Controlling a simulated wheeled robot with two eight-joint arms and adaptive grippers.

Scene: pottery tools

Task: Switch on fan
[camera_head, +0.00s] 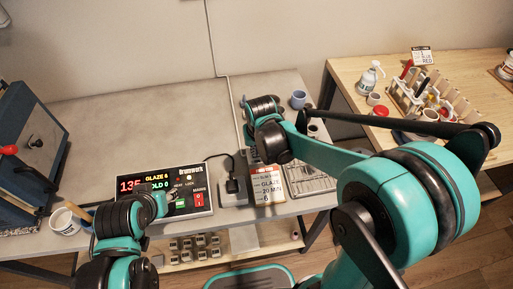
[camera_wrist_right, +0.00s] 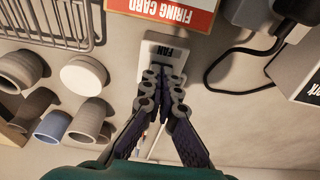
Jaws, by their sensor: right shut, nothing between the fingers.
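The fan switch (camera_wrist_right: 166,50) is a small pale box labelled FAN, below the firing card in the right wrist view. My right gripper (camera_wrist_right: 164,82) is shut and empty, with its fingertips over the lower part of this box. They cover part of the switch, and I cannot tell whether they touch it. In the head view my right arm reaches to the back of the grey bench, and its wrist hides the switch. No fan shows clearly.
A firing card (camera_head: 268,186) stands beside a wire rack (camera_head: 310,180). A blue cup (camera_head: 298,99) and several grey cups (camera_wrist_right: 90,118) are close to my right gripper.

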